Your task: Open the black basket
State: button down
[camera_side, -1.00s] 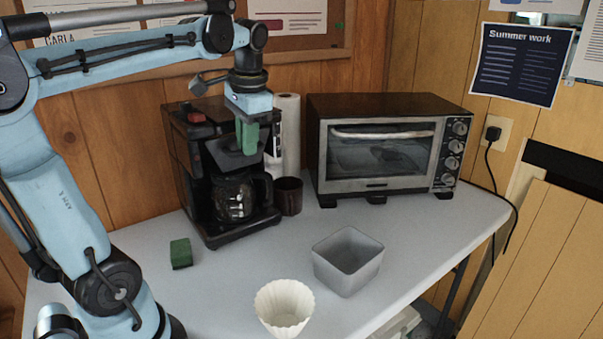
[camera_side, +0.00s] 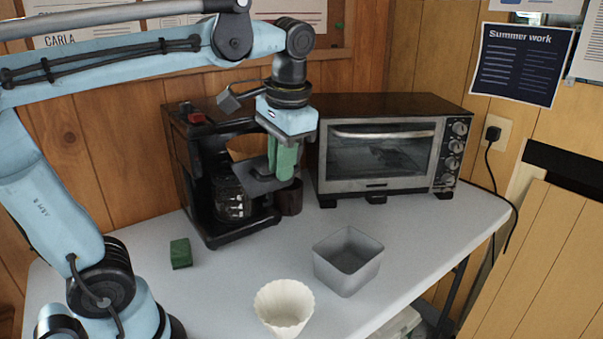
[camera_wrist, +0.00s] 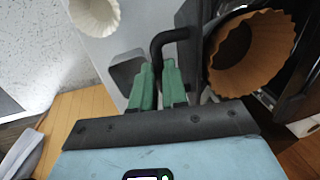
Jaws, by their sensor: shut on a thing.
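The black basket (camera_side: 262,182) of the coffee maker (camera_side: 187,165) stands swung out from the machine's front in the side view. A brown fluted paper filter (camera_wrist: 250,50) lies in it, and a bit of the filter shows in the side view (camera_side: 245,146). My gripper (camera_side: 281,172) is at the basket's outer side. In the wrist view, its green fingers (camera_wrist: 158,72) are closed around the basket's black handle (camera_wrist: 168,37). The exact contact is partly hidden by the fingers.
The glass pot (camera_side: 232,202) sits in the machine below the basket. A dark mug (camera_side: 290,198) and the toaster oven (camera_side: 380,150) stand to the right. A white fluted cup (camera_side: 284,305), a grey bin (camera_side: 348,262) and a green sponge (camera_side: 181,253) are on the table.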

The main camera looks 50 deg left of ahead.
jog(key=c, duration=1.4)
grip_release()
jog(key=r, duration=0.4)
jog(key=d+r, duration=0.1)
jog(key=r, duration=0.3)
jog(key=d+r, duration=0.1)
jog(key=r, duration=0.3)
jog(key=shift+w+f, duration=0.1)
jog(key=f, duration=0.4)
jog(key=a+f, duration=0.1)
jog(key=f, duration=0.3)
jog(key=a+f, duration=0.1)
jog(key=f, duration=0.3)
jog(key=shift+a, duration=0.1)
jog(key=shift+r, duration=0.15)
jog(key=shift+r, duration=0.25)
jog(key=r, duration=0.3)
jog(key=d+r, duration=0.1)
jog(key=r, duration=0.3)
jog(key=d+r, duration=0.1)
jog(key=r, duration=0.3)
jog(key=shift+d+r, duration=0.1)
jog(key=shift+r, duration=0.05)
